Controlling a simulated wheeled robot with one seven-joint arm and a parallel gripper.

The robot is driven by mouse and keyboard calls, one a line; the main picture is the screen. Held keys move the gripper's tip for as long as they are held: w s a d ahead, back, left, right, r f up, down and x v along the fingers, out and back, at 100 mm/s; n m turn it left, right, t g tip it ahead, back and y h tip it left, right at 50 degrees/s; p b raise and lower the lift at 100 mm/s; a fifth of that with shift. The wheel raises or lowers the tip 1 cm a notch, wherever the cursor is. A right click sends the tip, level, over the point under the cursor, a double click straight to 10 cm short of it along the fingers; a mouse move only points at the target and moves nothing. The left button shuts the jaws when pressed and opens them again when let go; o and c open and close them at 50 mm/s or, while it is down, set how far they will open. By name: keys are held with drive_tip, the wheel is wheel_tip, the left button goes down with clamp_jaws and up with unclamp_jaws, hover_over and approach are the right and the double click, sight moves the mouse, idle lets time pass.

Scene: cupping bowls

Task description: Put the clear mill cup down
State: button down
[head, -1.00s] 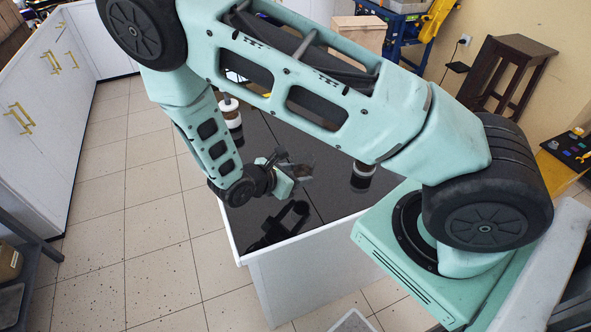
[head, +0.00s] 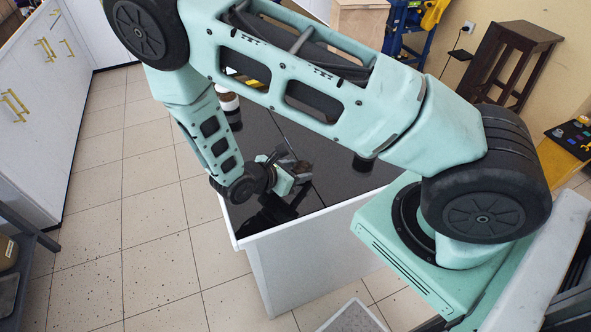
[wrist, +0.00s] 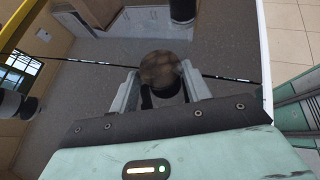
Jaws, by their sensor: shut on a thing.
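The clear mill cup (wrist: 160,68), with brown contents showing, is between the fingers of my gripper (wrist: 161,92) in the wrist view. In the head view, my gripper (head: 290,171) is shut on the cup (head: 303,170), low over the glossy black counter top (head: 326,185). The cup is small and partly hidden by the gripper there. I cannot tell whether its base touches the counter.
A white-and-black container (head: 228,103) stands on the counter behind my arm. Another dark container (head: 362,163) stands to the right, partly covered by my arm. The counter's front white edge (head: 300,222) is close to the gripper. Bare counter surrounds the cup.

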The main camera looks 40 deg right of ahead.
drive_tip(key=shift+s+a+f+b, duration=0.1)
drive_tip(key=shift+s+f+b, duration=0.05)
drive_tip(key=shift+f+b, duration=0.65)
drive_tip(key=shift+f, duration=0.35)
drive_tip(key=c, duration=0.6)
unclamp_jaws()
drive_tip(key=shift+f, duration=0.15)
drive_tip(key=shift+s, duration=0.1)
drive_tip(key=shift+a+r+b, duration=0.2)
drive_tip(key=shift+a+b, duration=0.25)
drive_tip(key=shift+b, duration=0.05)
drive_tip(key=w+r+b+v, duration=0.1)
drive_tip(key=b+v, duration=0.2)
drive_tip(key=v, duration=1.4)
drive_tip(key=shift+s+d, duration=0.2)
